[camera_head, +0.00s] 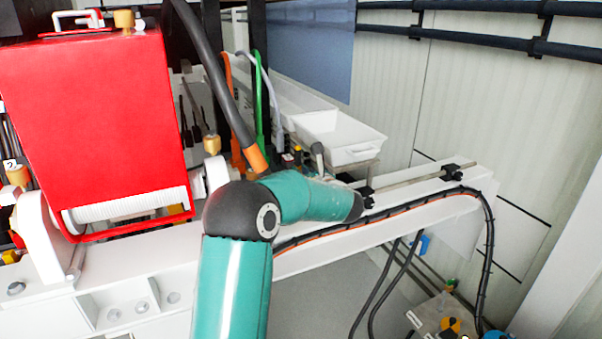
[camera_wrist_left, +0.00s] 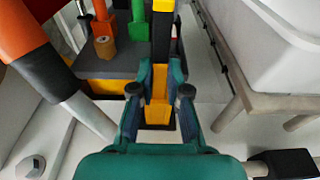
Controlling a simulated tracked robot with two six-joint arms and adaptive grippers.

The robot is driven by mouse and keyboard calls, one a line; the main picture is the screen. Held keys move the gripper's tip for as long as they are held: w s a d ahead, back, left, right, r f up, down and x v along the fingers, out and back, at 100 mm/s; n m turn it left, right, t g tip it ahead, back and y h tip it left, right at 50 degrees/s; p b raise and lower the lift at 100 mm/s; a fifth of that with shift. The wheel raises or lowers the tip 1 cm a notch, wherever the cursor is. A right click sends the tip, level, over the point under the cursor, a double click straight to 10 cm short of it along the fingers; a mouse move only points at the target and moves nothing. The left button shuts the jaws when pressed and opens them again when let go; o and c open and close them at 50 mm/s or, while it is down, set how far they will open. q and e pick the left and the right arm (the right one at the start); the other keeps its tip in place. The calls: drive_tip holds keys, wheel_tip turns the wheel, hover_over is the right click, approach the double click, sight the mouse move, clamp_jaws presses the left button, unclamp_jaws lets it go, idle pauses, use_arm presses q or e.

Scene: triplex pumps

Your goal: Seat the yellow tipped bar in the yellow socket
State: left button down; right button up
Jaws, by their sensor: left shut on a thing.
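In the left wrist view my left gripper (camera_wrist_left: 160,91) has its two teal fingers closed from both sides on a bar (camera_wrist_left: 162,42). The bar has a black shaft, a yellow end at the top edge of the view and a yellow part between the fingers. A dark square patch lies just below that yellow part. I cannot tell whether the bar sits in a socket, and I cannot pick out the yellow socket with certainty. In the head view my teal left arm (camera_head: 305,197) mostly hides this gripper. My right gripper is not in view.
A white tray (camera_head: 338,136) stands close by, also in the left wrist view (camera_wrist_left: 278,45). A grey plate (camera_wrist_left: 120,62) carries orange and green posts. An orange-and-black cuffed tube (camera_wrist_left: 35,55) is near on the left. A large red box (camera_head: 95,125) stands at left.

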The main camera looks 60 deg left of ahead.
use_arm(q)
drive_tip(key=shift+f+b, duration=0.4)
drive_tip(key=shift+f, duration=0.05)
drive_tip(key=c, duration=1.2)
unclamp_jaws()
drive_tip(key=shift+o, duration=0.2)
drive_tip(key=shift+r, duration=0.1)
